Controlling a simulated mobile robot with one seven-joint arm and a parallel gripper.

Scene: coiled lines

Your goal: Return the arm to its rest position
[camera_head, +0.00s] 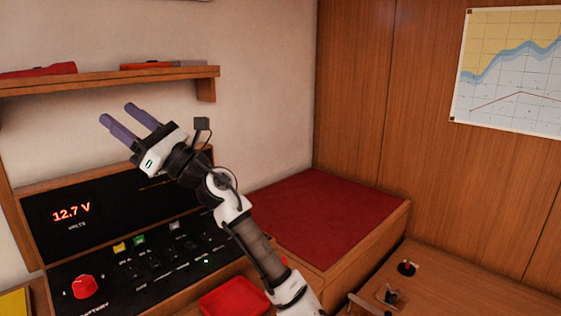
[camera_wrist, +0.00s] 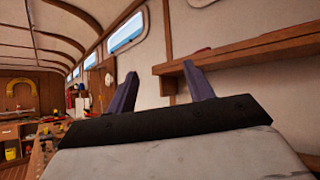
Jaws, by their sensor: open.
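My gripper (camera_head: 129,120) is raised in front of the black switch panel and below the wooden wall shelf in the head view. Its two purple fingers point up and to the left. They stand apart with nothing between them. In the wrist view my gripper (camera_wrist: 162,88) is also open and empty, with the pale wall behind the fingers. My arm reaches up from the bottom middle of the head view, bent at its joints.
The wooden shelf (camera_head: 110,82) holds red items close above the fingers. The switch panel (camera_head: 140,235) has a red knob (camera_head: 84,286) and a 12.7 V readout. A red tray (camera_head: 235,297) lies beside my arm. A red-topped bench (camera_head: 325,215) is clear. A chart (camera_head: 512,70) hangs right.

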